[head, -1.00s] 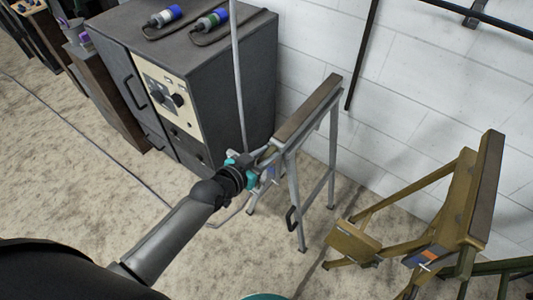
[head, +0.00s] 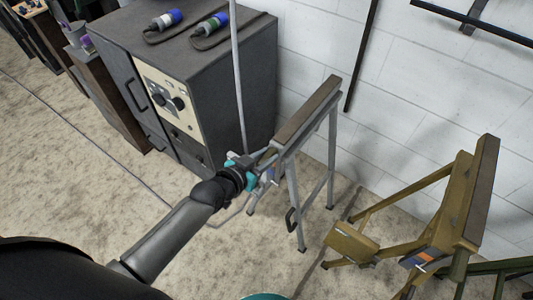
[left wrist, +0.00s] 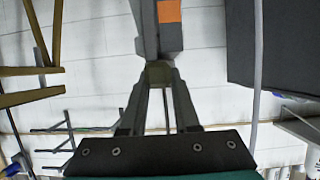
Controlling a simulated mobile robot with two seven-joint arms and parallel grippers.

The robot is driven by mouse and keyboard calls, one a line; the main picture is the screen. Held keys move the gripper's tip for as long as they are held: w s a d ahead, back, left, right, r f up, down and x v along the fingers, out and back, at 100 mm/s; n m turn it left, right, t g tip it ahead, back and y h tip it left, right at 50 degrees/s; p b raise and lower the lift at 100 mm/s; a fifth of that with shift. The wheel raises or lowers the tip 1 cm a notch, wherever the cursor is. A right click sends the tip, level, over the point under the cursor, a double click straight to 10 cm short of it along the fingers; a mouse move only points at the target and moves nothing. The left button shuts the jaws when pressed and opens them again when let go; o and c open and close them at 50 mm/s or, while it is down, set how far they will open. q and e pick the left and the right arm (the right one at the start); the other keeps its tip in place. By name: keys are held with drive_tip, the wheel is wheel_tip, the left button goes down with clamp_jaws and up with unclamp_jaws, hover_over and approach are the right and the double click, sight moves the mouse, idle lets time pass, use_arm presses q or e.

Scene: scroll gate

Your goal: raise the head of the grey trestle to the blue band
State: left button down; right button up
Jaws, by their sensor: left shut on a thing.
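The grey trestle (head: 334,150) stands upright by the white wall, with a dark beam (head: 308,112) along its head. My left gripper (head: 267,163) is at the near end of the trestle, just under the beam, and is shut on a part there. In the left wrist view the gripper's fingers (left wrist: 158,76) close together below a grey upright (left wrist: 148,28). An orange band (left wrist: 169,11) shows on this upright, with a dark patch beside it. I cannot make out the blue band clearly; the gripper partly hides that end. My right gripper is not in view.
A dark cabinet (head: 232,82) with knobs stands left of the trestle, with two plugs on top. A thin grey pole (head: 238,70) rises behind the gripper. A yellow trestle (head: 462,200) stands to the right. Pale floor lies open in front.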

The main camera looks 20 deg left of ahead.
use_arm(q)
drive_tip(key=r+p, duration=0.2)
drive_tip(key=r, duration=0.1)
drive_tip(key=r+p, duration=0.1)
drive_tip(key=shift+w+r, duration=0.25)
drive_tip(key=shift+r, duration=0.1)
drive_tip(key=c, duration=1)
unclamp_jaws()
drive_tip(key=o, duration=0.4)
drive_tip(key=shift+s+f, duration=0.15)
drive_tip(key=shift+f, duration=0.05)
drive_tip(key=shift+c, duration=0.2)
drive_tip(key=shift+s, duration=0.15)
drive_tip(key=shift+s+a, duration=0.1)
drive_tip(key=shift+s, duration=0.15)
drive_tip(key=p+v, duration=0.3)
drive_tip(key=v, duration=1.1)
drive_tip(key=shift+s+p, duration=0.25)
drive_tip(key=shift+p, duration=0.05)
